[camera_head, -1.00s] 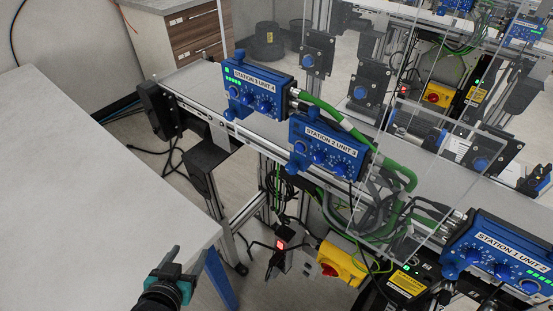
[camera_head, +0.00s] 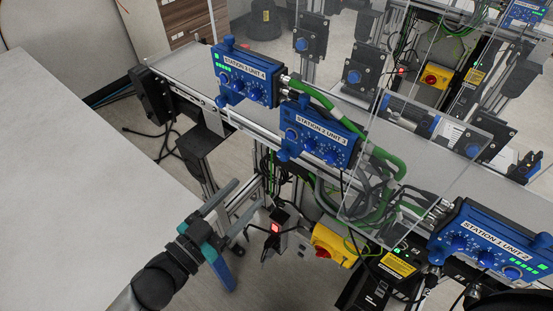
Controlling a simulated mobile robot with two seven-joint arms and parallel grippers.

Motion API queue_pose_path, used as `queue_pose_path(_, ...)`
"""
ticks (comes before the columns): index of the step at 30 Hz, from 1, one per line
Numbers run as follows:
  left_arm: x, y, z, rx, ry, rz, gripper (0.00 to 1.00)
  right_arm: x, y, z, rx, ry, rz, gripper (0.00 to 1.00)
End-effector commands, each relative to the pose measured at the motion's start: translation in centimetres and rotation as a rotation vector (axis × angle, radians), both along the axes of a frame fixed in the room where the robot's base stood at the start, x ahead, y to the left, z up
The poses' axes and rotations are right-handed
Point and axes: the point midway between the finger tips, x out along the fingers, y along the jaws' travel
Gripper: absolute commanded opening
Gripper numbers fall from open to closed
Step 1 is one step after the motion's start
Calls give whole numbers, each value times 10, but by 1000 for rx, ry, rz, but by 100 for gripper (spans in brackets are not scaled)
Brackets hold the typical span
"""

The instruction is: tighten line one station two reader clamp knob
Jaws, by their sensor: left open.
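My left gripper (camera_head: 248,194) reaches in from the lower left, open and empty, its two fingers spread and pointing up and right. It is in front of the conveyor's near side, below and left of the blue box labelled Station 2 Unit 3 (camera_head: 322,137). That box has several blue knobs on its face. Black brackets with blue round knobs stand across the belt: one far left (camera_head: 302,44), one in the middle (camera_head: 354,76), one at right (camera_head: 472,150). No label shows which one is the reader clamp knob. My right gripper is not in view.
Blue boxes labelled Station 1 Unit 4 (camera_head: 245,76) and Station 1 Unit 2 (camera_head: 492,242) sit along the near rail. Green cables, clear panels and a yellow switch box (camera_head: 333,244) crowd the middle. A bare white table (camera_head: 80,190) fills the left.

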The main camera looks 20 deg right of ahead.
Motion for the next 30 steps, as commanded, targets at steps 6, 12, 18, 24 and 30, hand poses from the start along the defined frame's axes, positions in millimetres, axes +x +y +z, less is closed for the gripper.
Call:
queue_pose_path(6, 30, -38, 2, -2, -3, 1, 66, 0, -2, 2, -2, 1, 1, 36)
queue_pose_path(12, 53, -68, 1, -2, -1, 1, 66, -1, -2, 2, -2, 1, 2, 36)
queue_pose_path(18, 67, -86, 0, 1, 1, 2, 66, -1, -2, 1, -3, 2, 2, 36)
queue_pose_path(24, 71, -91, 0, 2, 1, 1, 66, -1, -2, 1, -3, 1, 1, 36)
queue_pose_path(30, 71, -91, 0, 2, 1, 1, 66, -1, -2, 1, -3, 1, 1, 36)
